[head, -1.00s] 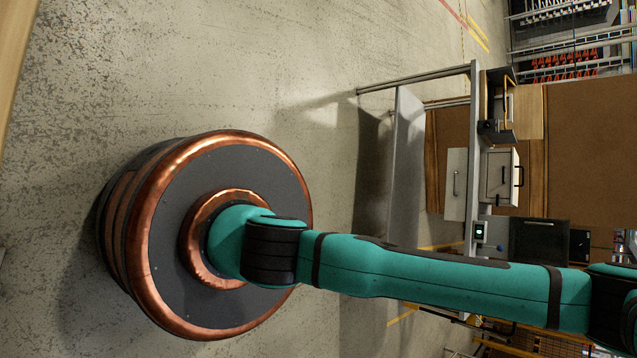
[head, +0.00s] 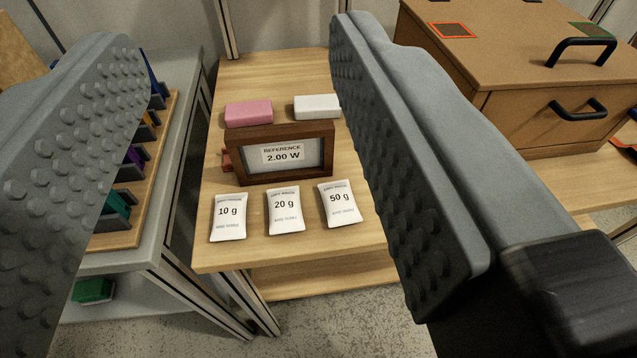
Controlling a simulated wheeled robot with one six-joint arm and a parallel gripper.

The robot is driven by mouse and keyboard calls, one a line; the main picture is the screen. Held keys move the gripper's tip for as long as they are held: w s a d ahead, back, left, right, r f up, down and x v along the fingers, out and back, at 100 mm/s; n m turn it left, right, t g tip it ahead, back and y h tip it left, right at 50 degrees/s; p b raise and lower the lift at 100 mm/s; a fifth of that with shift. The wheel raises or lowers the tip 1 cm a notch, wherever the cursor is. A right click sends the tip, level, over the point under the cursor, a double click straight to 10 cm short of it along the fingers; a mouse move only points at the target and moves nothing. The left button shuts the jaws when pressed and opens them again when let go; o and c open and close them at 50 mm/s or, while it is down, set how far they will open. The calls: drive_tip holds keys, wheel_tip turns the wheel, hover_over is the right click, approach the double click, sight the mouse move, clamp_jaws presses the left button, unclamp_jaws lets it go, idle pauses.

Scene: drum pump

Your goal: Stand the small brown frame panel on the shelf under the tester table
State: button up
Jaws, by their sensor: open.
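The small brown frame panel (head: 284,154) stands upright on a light wooden tabletop (head: 240,78). Its face carries a label reading "REFERENCE 2.00 W". My gripper (head: 228,42) is open and empty. Its two grey studded fingers frame the panel in the view, one well to the left and one to the right, neither visibly touching it. A lower wooden shelf (head: 320,278) shows under the front edge of this tabletop. I cannot tell which table here is the tester table.
White packets marked 10 g (head: 228,218), 20 g (head: 284,210) and 50 g (head: 339,203) lie before the panel. A pink block (head: 249,113) and white block (head: 317,107) lie behind. A brown box (head: 530,120) stands right. A grey table (head: 185,110) at left holds a colourful rack.

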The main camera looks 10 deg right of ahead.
drive_tip(key=w+f+n+g, duration=0.1)
drive_tip(key=w+n+g, duration=0.35)
drive_tip(key=w, duration=0.35)
drive_tip(key=n+g, duration=1.3)
drive_tip(key=n, duration=0.1)
hover_over(283, 130)
wheel_tip(283, 130, down, 10)
wheel_tip(283, 130, down, 12)
drive_tip(key=shift+r, duration=0.2)
drive_tip(key=shift+w+a+f, duration=0.1)
drive_tip(key=shift+a+f, duration=0.05)
drive_tip(key=shift+f, duration=1.15)
drive_tip(key=shift+w+a+f, duration=0.1)
drive_tip(key=shift+f, duration=1.2)
drive_tip(key=shift+c, duration=0.5)
clamp_jaws()
